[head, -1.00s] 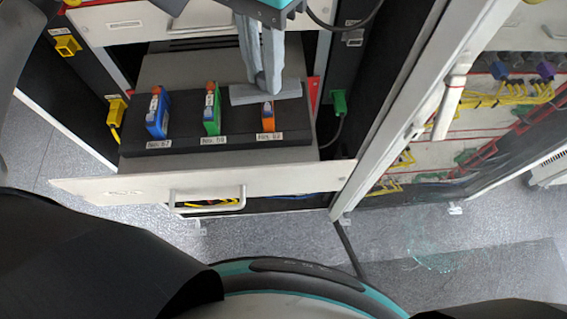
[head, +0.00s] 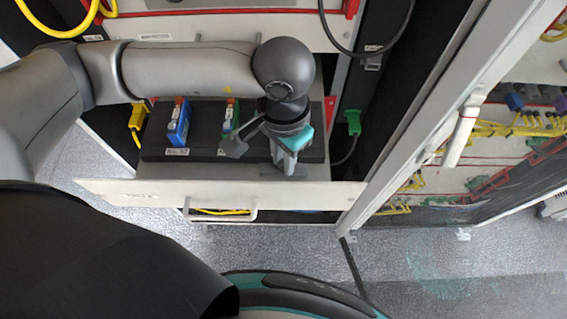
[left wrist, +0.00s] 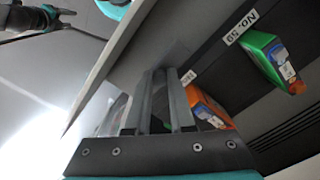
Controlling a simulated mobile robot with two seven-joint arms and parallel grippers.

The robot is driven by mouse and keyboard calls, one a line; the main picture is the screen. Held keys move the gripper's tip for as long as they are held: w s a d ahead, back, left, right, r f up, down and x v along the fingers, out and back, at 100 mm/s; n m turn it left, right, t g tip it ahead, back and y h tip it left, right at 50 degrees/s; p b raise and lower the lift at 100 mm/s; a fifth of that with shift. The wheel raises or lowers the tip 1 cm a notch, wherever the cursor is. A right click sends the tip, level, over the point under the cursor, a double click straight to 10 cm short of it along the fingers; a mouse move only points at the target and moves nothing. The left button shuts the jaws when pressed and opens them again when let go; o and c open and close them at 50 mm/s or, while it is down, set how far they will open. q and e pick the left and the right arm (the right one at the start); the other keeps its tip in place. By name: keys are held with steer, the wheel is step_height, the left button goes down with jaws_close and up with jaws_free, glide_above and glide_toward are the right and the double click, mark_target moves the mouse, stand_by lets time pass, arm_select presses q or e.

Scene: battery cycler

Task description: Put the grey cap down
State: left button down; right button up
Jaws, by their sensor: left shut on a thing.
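My left gripper (head: 290,165) points down over the right part of the black battery tray (head: 200,147), in the drawer. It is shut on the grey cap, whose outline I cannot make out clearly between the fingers. In the left wrist view the close-set fingers (left wrist: 160,95) stand beside an orange battery (left wrist: 212,110). In the head view my gripper and wrist hide that battery. A green battery (head: 230,118) stands just left of the gripper and a blue battery (head: 178,122) farther left. I do not see my right gripper in the head view.
The open drawer's white front (head: 290,194) with its handle (head: 220,215) lies nearest me. A white cabinet frame (head: 420,110) rises at the right. A green connector (head: 353,122) and a yellow connector (head: 137,117) flank the tray, with cables.

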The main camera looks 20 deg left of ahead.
arm_select(q)
steer(key=shift+f, duration=1.75)
steer(key=shift+f, duration=0.1)
steer(key=shift+f, duration=0.1)
steer(key=c, duration=0.8)
jaws_free()
step_height(320, 180, up, 12)
steer(key=shift+r+b, duration=0.25)
steer(key=shift+b, duration=0.2)
